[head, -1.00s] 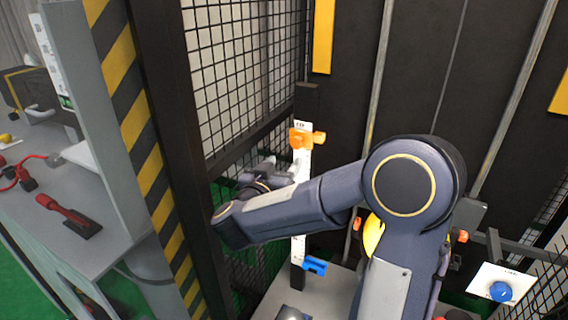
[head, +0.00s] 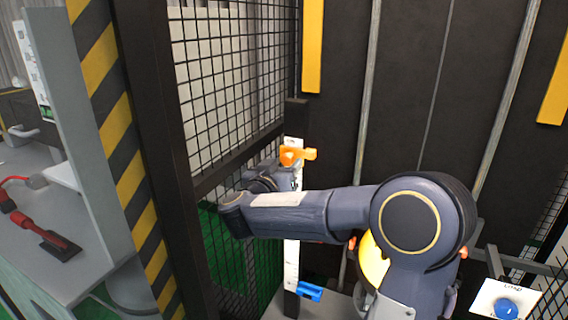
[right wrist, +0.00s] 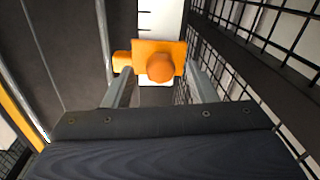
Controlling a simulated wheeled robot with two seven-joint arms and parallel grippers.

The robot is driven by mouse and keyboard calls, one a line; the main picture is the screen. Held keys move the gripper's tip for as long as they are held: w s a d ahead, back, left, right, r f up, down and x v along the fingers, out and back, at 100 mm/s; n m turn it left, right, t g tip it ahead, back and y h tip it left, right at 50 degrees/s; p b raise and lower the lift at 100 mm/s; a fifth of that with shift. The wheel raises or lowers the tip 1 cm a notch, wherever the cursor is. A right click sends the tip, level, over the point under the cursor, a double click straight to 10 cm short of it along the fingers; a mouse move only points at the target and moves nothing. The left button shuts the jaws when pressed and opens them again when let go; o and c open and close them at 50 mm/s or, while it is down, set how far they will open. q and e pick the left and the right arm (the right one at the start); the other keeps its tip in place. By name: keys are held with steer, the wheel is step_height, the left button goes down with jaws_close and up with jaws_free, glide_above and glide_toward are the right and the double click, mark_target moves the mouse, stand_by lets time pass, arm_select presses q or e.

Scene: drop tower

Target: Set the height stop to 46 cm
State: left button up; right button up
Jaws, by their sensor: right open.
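The orange height stop (head: 297,154) sits on the upper part of a white upright scale (head: 291,262). A blue slider (head: 309,291) is low on the same scale. My right gripper is mostly hidden behind my own arm in the head view. In the right wrist view my right gripper (right wrist: 156,88) is open, with its fingers on either side of the orange stop (right wrist: 159,67); I cannot tell whether they touch it. The scale's numbers are too small to read. My left gripper is not in view.
A wire mesh wall (head: 232,75) and a black post with a yellow-striped panel (head: 118,135) stand to the left. A grey bench (head: 60,205) with red tools is beyond them. A blue knob (head: 504,308) on a white plate is at the lower right.

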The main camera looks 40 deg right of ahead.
steer(key=shift+w+d, duration=0.2)
steer(key=shift+d, duration=0.1)
jaws_close()
steer(key=shift+f+p, duration=0.3)
steer(key=shift+f, duration=0.15)
jaws_free()
steer(key=shift+a, duration=0.1)
